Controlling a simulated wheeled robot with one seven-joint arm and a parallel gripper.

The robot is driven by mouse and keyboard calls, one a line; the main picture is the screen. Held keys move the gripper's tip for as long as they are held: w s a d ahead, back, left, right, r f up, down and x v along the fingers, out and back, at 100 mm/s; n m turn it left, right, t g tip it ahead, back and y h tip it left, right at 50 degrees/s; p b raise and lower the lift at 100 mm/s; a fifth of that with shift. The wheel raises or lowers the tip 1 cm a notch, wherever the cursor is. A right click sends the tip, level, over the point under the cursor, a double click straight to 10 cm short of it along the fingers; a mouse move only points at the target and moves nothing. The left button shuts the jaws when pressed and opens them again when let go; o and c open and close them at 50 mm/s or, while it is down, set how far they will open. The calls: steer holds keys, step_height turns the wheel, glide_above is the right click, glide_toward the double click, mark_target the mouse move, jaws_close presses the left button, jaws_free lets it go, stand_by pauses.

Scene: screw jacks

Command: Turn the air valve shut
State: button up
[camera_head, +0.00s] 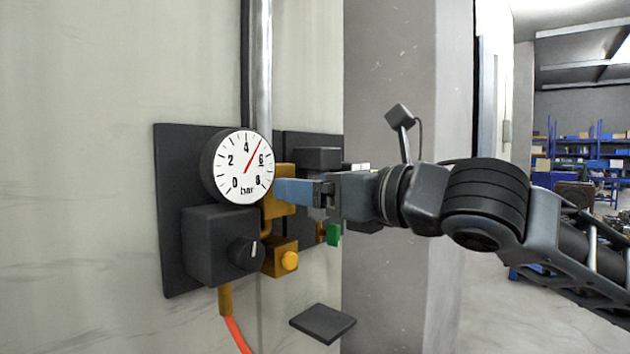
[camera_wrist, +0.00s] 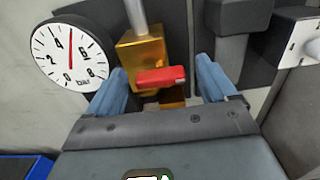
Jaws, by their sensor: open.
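The air valve is a brass block (camera_wrist: 143,55) on a metal pipe, with a red lever handle (camera_wrist: 160,76) that lies sideways in the wrist view. In the head view the brass block (camera_head: 284,208) is partly covered by my gripper (camera_head: 285,191), and the red handle is hidden. In the wrist view my gripper (camera_wrist: 162,72) is open. Its blue fingers stand either side of the handle, with a gap visible on both sides. I cannot tell the depth of the fingers relative to the handle. The round pressure gauge (camera_head: 228,176) has its red needle at about 5 bar.
A black box with a knob (camera_head: 243,252) sits below the gauge on a dark wall plate. A brass piece with a yellow button (camera_head: 289,261) is beside it. An orange hose (camera_head: 236,338) hangs below. A dark flat plate (camera_head: 322,322) juts out lower right. A green part (camera_head: 333,235) sits under my gripper.

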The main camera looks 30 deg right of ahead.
steer(key=c, duration=1.1)
steer(key=shift+o, duration=0.2)
steer(key=shift+b, duration=0.3)
steer(key=m+b, duration=0.2)
steer(key=m, duration=0.4)
steer(key=m+b, duration=0.2)
steer(key=m, duration=0.4)
steer(key=m+b, duration=0.3)
steer(key=m, duration=0.2)
steer(key=shift+w+d+f+m, duration=0.2)
steer(key=shift+d+f+m, duration=0.1)
steer(key=shift+m, duration=0.1)
